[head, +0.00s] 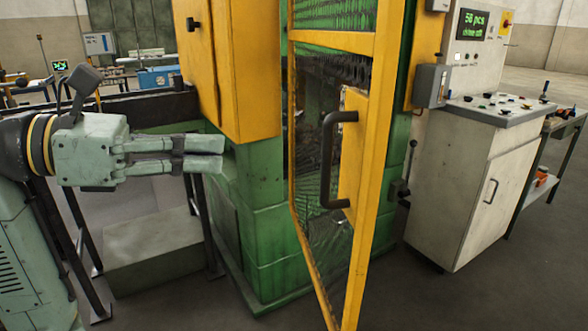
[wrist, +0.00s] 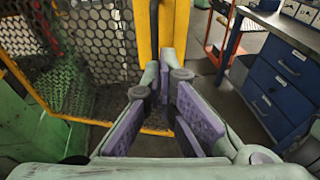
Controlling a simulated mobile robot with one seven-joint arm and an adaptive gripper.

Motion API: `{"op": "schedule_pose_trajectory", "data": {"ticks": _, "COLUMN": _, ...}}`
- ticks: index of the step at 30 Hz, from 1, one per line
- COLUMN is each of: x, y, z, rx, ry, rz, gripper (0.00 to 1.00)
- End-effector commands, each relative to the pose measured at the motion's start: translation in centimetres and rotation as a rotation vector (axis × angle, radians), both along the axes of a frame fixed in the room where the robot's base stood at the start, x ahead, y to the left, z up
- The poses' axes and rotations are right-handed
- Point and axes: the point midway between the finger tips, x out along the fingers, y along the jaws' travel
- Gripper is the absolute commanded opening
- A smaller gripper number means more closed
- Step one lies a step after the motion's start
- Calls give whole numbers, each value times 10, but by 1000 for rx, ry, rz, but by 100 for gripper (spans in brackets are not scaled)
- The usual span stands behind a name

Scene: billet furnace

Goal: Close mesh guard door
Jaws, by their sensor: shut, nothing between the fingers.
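The mesh guard door (head: 373,180) stands swung open in the head view, a tall yellow frame with dark mesh, its free edge toward me. Its black bar handle (head: 328,160) is on a yellow plate near that edge. My gripper (head: 220,153) is at the left of the head view, level, fingers pointing right, shut and empty. It is well left of the handle and appears apart from the door. In the wrist view, my gripper (wrist: 161,67) points toward a yellow upright (wrist: 145,35) beside hexagonal mesh (wrist: 95,45); I cannot tell whether they touch. The handle does not show there.
A green machine body (head: 265,220) with a yellow cover (head: 230,70) stands behind, between my gripper and the door. A control console (head: 465,165) is at the right. A blue drawer cabinet (wrist: 280,75) shows in the wrist view. The floor at the lower right is clear.

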Motion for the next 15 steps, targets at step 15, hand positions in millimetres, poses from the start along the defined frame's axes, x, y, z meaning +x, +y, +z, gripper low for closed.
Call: {"op": "schedule_pose_trajectory", "data": {"ticks": 15, "x": 32, "y": -36, "z": -32, "rx": 97, "ry": 61, "rz": 33, "gripper": 0}}
